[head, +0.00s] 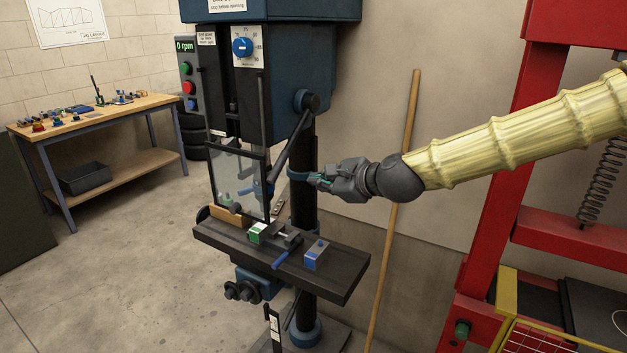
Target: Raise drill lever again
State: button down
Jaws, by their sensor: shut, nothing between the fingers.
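The drill press (289,75) stands in the middle of the head view. Its dark lever (288,149) runs from the hub (307,101) on the right side of the head down and to the left. The lever's lower end is beside the clear guard (239,183). My gripper (317,180) is to the right of the lever, in front of the column, and points left. Its fingers are shut and empty. A gap shows between the fingertips and the lever.
The drill table (340,284) below carries a vise (277,236) and a blue-and-silver block (316,254). A wooden pole (397,190) leans on the wall behind my wrist. A red frame (494,180) stands at right. A workbench (95,118) is at left, with open floor before it.

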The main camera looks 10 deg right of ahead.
jog(key=w+a+p, duration=0.3)
jog(key=w+a, duration=0.1)
jog(key=a, duration=0.2)
jog(key=shift+w, duration=0.3)
dwell(0.3)
jog(key=shift+a, duration=0.15)
